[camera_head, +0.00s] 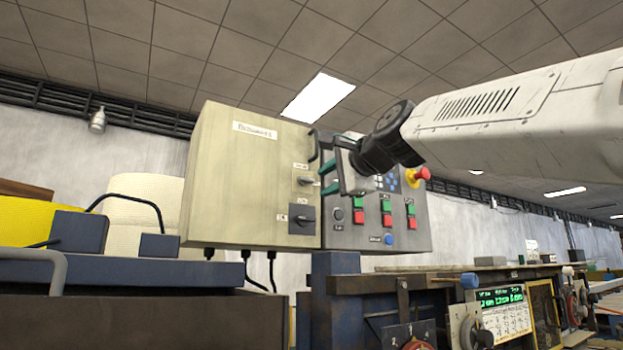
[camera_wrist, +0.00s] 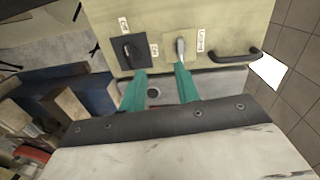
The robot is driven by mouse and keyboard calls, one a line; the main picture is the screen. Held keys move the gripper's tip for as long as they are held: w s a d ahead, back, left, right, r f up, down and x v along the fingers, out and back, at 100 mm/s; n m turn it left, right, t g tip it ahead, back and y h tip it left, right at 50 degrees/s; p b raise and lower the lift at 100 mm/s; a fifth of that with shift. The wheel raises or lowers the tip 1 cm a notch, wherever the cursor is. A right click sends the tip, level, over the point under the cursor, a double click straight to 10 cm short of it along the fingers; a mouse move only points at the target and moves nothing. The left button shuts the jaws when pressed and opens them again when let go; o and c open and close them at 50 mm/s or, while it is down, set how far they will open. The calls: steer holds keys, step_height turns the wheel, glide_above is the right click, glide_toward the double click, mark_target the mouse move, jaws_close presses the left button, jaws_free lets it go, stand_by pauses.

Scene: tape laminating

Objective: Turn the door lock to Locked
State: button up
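A beige control cabinet (camera_head: 240,170) carries the door lock (camera_head: 303,180), a silver lever on a light plate. In the head view the lever lies roughly horizontal; its label is too small to read. The lock also shows in the wrist view (camera_wrist: 181,47), with its lever along the picture's vertical. My gripper (camera_head: 325,178) has two teal fingers, apart and with nothing between them. Its fingertips are close to the lock at its right in the head view. In the wrist view the gripper (camera_wrist: 160,76) has its right finger nearly in line with the lever; contact cannot be told.
A black rotary switch (camera_head: 301,219) sits just below the lock, and also shows in the wrist view (camera_wrist: 129,50). A black door handle (camera_head: 314,146) is above the lock. A grey panel (camera_head: 345,215) with coloured buttons stands beside the cabinet, behind my gripper.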

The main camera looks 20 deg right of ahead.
mark_target(308, 179)
steer(key=shift+m+t, duration=0.4)
steer(key=shift+m, duration=0.1)
steer(key=w+r, duration=0.1)
steer(key=w, duration=0.1)
steer(key=w+r, duration=0.1)
steer(key=w, duration=0.2)
steer(key=w+a+r, duration=0.1)
steer(key=w, duration=0.2)
jaws_close()
